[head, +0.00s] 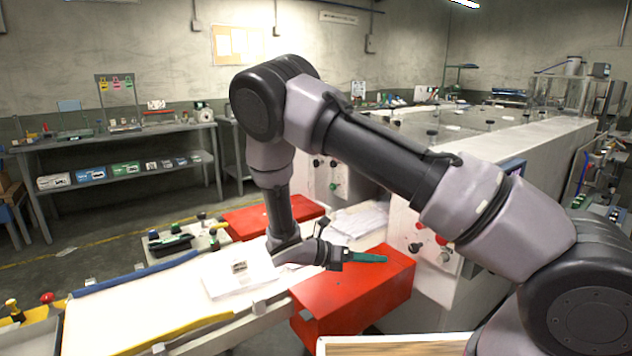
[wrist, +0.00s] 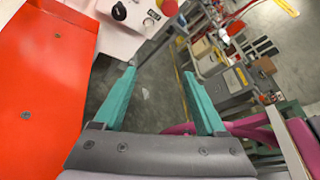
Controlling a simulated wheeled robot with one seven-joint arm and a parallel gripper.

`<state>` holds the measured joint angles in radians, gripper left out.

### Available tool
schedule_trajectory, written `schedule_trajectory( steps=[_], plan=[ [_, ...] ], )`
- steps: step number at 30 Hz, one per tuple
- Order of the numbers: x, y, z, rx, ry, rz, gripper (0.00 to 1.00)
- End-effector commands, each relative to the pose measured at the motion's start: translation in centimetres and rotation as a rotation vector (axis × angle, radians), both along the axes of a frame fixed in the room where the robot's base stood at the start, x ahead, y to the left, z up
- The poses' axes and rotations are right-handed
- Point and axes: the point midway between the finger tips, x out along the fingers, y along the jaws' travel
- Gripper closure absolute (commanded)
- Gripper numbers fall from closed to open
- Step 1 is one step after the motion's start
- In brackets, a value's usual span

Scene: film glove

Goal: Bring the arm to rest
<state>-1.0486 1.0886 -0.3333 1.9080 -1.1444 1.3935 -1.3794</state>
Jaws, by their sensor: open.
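My arm reaches from the right side of the head view, bends high in the middle and drops toward the work surface. My gripper (head: 368,257) points right, just above a red box-shaped cover (head: 352,294) beside the white machine. In the wrist view my gripper (wrist: 161,98) shows two teal fingers spread well apart, with nothing between them. The red cover (wrist: 42,85) fills the left of the wrist view, to the left of the fingers. In the head view only one finger shows clearly.
A white conveyor bed (head: 150,300) with a clear film-like package (head: 240,272) lies left of the gripper. A second red cover (head: 268,216) is behind. A white machine (head: 420,235) with knobs stands close on the right. A shelf table (head: 110,150) is at the back left.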

Motion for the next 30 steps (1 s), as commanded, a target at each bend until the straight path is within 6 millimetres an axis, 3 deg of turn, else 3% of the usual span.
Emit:
schedule_trajectory(
  steps=[1,17,30],
  plan=[
    [0.0,-0.5,1.7,0.078,-0.05,-0.077,0.26],
    [-3.3,-5.3,17.8,0.754,-0.668,-0.966,0.26],
    [-8.9,-9.0,30.8,1.17,-1.204,-1.72,0.26]
  ],
)
